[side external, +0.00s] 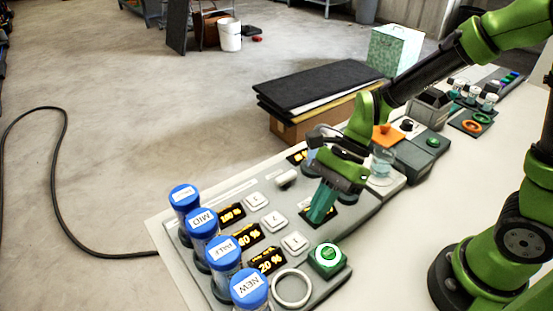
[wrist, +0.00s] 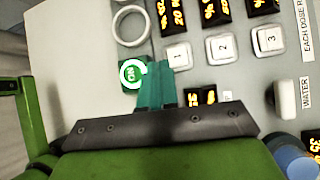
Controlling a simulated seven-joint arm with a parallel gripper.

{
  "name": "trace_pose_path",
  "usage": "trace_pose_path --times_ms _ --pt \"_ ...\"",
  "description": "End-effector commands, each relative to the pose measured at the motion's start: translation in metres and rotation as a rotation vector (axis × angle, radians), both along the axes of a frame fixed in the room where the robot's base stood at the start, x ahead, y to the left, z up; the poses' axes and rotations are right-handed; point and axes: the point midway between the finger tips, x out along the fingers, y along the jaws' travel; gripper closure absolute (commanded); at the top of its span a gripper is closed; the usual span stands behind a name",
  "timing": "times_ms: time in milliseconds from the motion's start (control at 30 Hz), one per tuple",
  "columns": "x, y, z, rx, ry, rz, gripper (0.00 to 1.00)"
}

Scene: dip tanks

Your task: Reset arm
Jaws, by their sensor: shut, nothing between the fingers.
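My gripper (side external: 322,203) is shut and empty, its teal fingers together just above the dosing panel. In the wrist view the closed fingertips (wrist: 155,75) show in front of the panel, beside the green ON button (wrist: 133,73). The button also shows in the side view (side external: 328,257), to the right of and nearer the camera than the fingers. Whether the fingertips touch the panel is hard to tell.
Several blue-capped tubes, one labelled NEW (side external: 250,288), line the panel's left side. White numbered keys (side external: 256,200), orange displays and a white ring (side external: 291,288) are on the panel. A beaker (side external: 382,165) and an orange piece (side external: 388,136) stand behind my gripper. The right tabletop is bare.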

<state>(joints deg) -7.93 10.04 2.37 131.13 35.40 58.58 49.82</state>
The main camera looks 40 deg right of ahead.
Motion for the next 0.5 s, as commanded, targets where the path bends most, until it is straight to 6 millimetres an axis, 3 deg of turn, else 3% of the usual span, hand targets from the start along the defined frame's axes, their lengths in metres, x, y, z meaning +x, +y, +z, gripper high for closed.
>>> trace_pose_path --times_ms 300,500 --pt "-0.017 -0.081 0.066 -0.319 -0.725 0.735 1.00" --pt "-0.030 -0.124 0.110 -0.594 -0.999 1.019 1.00"
